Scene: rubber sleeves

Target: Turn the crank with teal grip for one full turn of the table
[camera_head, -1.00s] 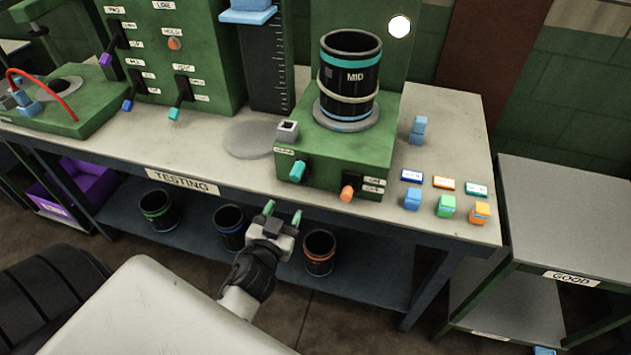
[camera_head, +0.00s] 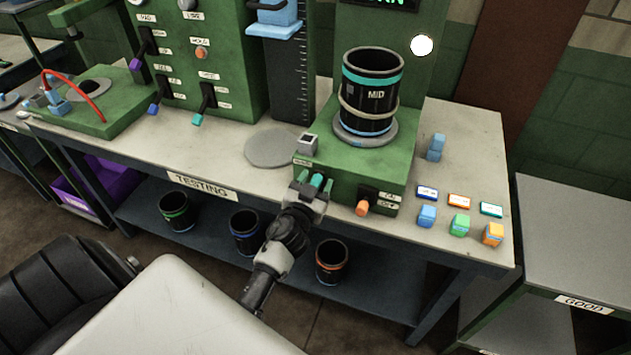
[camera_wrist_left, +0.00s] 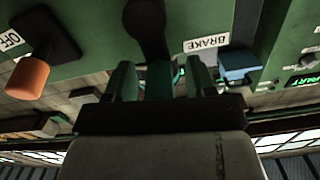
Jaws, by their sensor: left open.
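The crank's teal grip (camera_head: 316,181) sticks out of the front of the green test box (camera_head: 340,195). In the left wrist view the teal grip (camera_wrist_left: 159,82) hangs from a dark crank arm (camera_wrist_left: 146,28). My left gripper (camera_head: 312,186) is open, with one finger on each side of the grip; whether either finger touches it I cannot tell. In the wrist view the gripper (camera_wrist_left: 160,82) shows small gaps there. On the box, a round grey table (camera_head: 352,136) bears a black sleeve (camera_head: 370,105) marked MID, with a teal band and a pale ring around it. My right gripper is out of view.
An orange-tipped lever (camera_head: 362,208) sits right of the crank on the same box. Several small coloured blocks and tags lie on the bench (camera_head: 470,140) to the right. A flat grey disc (camera_head: 272,148) lies left of the box. Sleeves stand on the lower shelf (camera_head: 205,255).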

